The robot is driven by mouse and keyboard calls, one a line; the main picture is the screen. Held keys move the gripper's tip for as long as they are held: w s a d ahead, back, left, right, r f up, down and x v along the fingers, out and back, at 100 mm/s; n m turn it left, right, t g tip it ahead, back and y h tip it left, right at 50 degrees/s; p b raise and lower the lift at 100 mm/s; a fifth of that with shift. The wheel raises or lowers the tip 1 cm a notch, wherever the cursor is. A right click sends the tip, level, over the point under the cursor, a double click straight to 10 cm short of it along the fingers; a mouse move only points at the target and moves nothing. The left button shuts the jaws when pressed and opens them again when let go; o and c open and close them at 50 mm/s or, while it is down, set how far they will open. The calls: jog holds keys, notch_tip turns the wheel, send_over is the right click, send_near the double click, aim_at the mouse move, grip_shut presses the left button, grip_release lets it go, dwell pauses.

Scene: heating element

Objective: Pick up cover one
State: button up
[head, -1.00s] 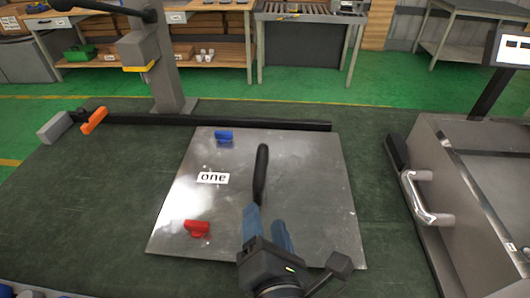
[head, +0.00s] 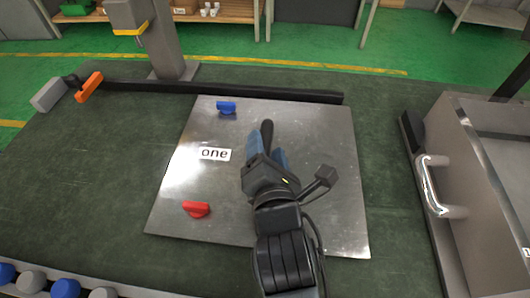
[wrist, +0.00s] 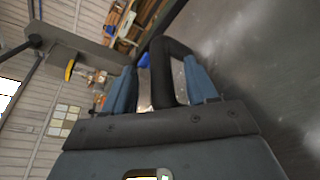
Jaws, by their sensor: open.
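Cover one is a square metal plate (head: 310,210) marked "one", lying flat on the dark green table. Its black handle (head: 267,133) stands near the middle of the plate. My gripper (head: 266,158) is over the plate at the handle, its two blue fingers apart. In the wrist view my gripper (wrist: 160,92) has one finger on each side of the black handle (wrist: 172,50), which shows between them. I cannot tell whether the fingers touch it. My gripper hides the near part of the handle in the head view.
A blue clip (head: 227,107) and a red clip (head: 196,209) sit on the plate's left part. A black bar (head: 250,93) runs behind the plate, with a grey post (head: 160,40) at its left. A metal box with a handle (head: 438,190) stands at the right.

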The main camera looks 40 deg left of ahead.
jog(key=shift+x, duration=0.75)
jog(key=shift+c, duration=0.3)
grip_shut()
dwell(0.5)
jog(key=shift+r, duration=0.1)
